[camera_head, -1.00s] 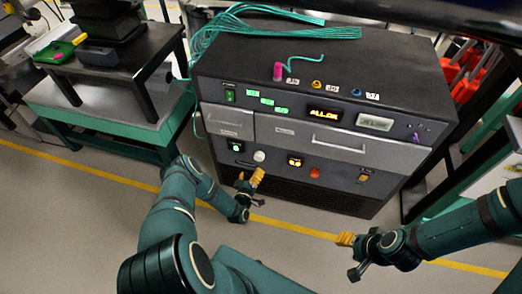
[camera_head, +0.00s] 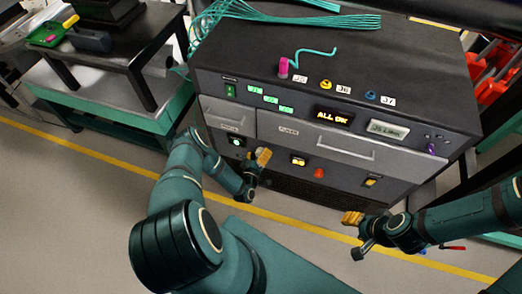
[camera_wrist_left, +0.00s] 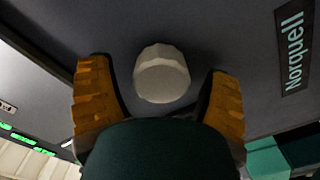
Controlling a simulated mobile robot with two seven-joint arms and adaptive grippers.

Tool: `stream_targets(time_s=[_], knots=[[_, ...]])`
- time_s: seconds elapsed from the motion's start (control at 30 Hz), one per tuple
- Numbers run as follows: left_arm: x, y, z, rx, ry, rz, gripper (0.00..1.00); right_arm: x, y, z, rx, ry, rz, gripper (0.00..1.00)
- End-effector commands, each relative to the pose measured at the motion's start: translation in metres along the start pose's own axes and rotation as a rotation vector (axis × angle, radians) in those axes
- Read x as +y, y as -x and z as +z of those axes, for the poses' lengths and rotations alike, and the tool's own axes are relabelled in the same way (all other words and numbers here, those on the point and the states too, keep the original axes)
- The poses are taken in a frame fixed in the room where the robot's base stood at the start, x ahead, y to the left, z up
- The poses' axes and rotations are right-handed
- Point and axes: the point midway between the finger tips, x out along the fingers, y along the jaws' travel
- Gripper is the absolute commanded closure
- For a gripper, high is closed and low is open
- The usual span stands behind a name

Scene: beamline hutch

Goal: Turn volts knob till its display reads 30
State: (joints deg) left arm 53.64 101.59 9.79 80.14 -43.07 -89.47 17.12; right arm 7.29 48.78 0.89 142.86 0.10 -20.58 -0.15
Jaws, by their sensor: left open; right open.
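A pale, faceted round knob (camera_wrist_left: 162,74) sits on the dark cabinet front in the left wrist view. My left gripper (camera_wrist_left: 159,68) is open, with one yellow finger on each side of the knob and a gap to each. In the head view my left gripper (camera_head: 263,157) is in front of the lower panel and hides the knob. A small lit yellow display (camera_head: 298,160) is just right of it, its digits too small to read. My right gripper (camera_head: 352,218) is open and empty, out in front of the cabinet at the right.
The cabinet (camera_head: 225,62) also carries a red button (camera_head: 319,173), a yellow switch (camera_head: 370,182), an "ALL OK" display (camera_head: 333,116) and drawers above. Teal cables (camera_head: 290,17) lie on top. A green-topped bench stands left. Floor in front is clear.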

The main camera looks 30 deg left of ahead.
Motion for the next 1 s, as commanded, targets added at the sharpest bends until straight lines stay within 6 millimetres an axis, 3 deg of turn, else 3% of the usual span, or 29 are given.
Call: stream_targets(time_s=[0.07,0.1,0.27,0.3,0.67,1.0], knots=[[0.0000,0.0000,0.0000,0.000,0.000,0.000,0.22,0.0001,0.0001,0.0002,0.000,0.000,0.000,0.53],[0.0000,0.0000,0.0000,0.000,0.000,0.000,0.28,0.0001,0.0001,0.0001,0.000,0.000,0.000,0.53],[0.0000,-0.0001,0.0000,0.000,0.000,0.000,0.84,0.0001,0.0001,0.0001,0.000,0.000,0.000,0.53],[0.0000,-0.0002,0.0000,0.000,0.000,0.000,0.90,0.0001,0.0001,0.0001,0.000,0.000,0.000,0.53],[0.0005,-0.0007,-0.0002,0.001,-0.027,0.001,0.90,-0.0001,0.0004,0.0000,0.000,0.000,0.000,0.53],[0.0024,-0.0012,0.0001,0.000,-0.227,0.002,0.90,-0.0010,0.0027,0.0002,-0.001,0.000,0.000,0.53]])
